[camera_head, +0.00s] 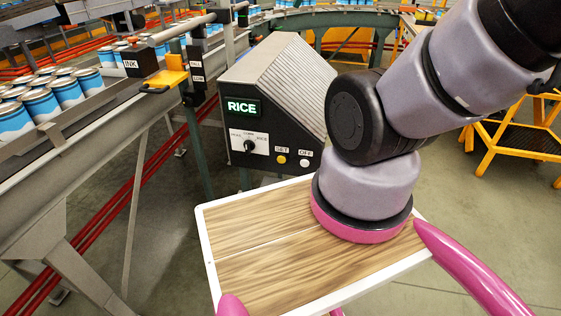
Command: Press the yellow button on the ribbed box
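The ribbed box (234,78) stands at centre, a dark-fronted unit with a grey ribbed sloping cover. Its front has a lit green display reading RICE (242,107). The small round yellow button (281,159) is low on the front, under a small white label. A white button (304,162) labelled OFF is just to its right. A black dial (249,146) on a white plate is to its left. My arm rises in front of the box's right side and leaves the picture at the top right. My gripper is not in view, and nothing covers the yellow button.
A conveyor with blue-and-white cans (41,104) runs along the left. A yellow bracket (165,80) and a black INK box (140,61) sit on its near rail. A yellow step stand (510,142) is at right. Bare floor shows between.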

